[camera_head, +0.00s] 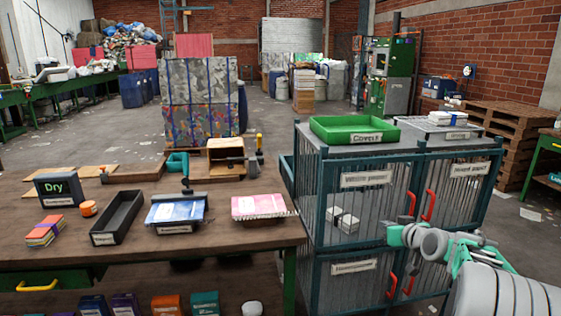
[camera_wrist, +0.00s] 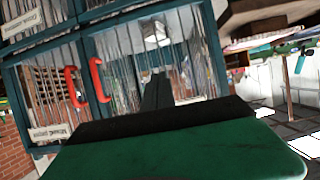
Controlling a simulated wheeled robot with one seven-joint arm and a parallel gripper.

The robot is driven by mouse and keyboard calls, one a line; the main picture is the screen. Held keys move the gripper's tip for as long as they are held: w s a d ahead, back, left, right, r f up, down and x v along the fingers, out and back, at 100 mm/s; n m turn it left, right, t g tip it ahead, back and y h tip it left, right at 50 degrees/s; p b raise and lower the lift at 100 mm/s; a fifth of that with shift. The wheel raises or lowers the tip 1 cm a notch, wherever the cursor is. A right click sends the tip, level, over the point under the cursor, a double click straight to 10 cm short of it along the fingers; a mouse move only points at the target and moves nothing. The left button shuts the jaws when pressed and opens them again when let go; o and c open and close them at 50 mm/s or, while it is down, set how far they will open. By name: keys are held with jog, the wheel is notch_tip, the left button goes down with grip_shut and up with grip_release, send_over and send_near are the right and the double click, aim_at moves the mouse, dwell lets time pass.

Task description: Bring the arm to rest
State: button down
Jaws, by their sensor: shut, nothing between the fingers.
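My arm (camera_head: 465,255) reaches in from the lower right of the head view, in front of the barred cabinet. My gripper (camera_head: 404,220) is at its far end, near the cabinet's red door handles in the picture. In the wrist view my gripper (camera_wrist: 158,80) shows as dark fingers close together above the green housing. It is shut, with nothing held. Whether it touches the cabinet cannot be told; the fingers appear apart from the bars.
The teal barred cabinet (camera_head: 345,222) carries a green tray (camera_head: 355,130) and a grey tray (camera_head: 440,124) on top. Pallets (camera_head: 495,145) stand behind right.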

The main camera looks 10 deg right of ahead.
jog(key=s+a+r+n+g+y+p, duration=0.1)
jog(key=s+a+r+g+p, duration=0.15)
jog(key=s+a, duration=0.55)
jog(key=s+a+r+g+p, duration=0.2)
jog(key=s+a+g+p, duration=0.15)
jog(key=a, duration=0.85)
jog(key=s+a+g+p, duration=0.2)
jog(key=s+a, duration=0.1)
jog(key=s, duration=0.6)
jog(key=s+a+g+h+p, duration=0.1)
jog(key=s+a+g+p, duration=0.1)
jog(key=s, duration=0.8)
jog(key=shift+a+f+m+p, duration=0.15)
jog(key=shift+a+m+p, duration=0.15)
jog(key=shift+a+p, duration=0.6)
jog(key=shift+s+a+b, duration=0.1)
jog(key=shift+a+b, duration=0.15)
jog(key=shift+b, duration=0.05)
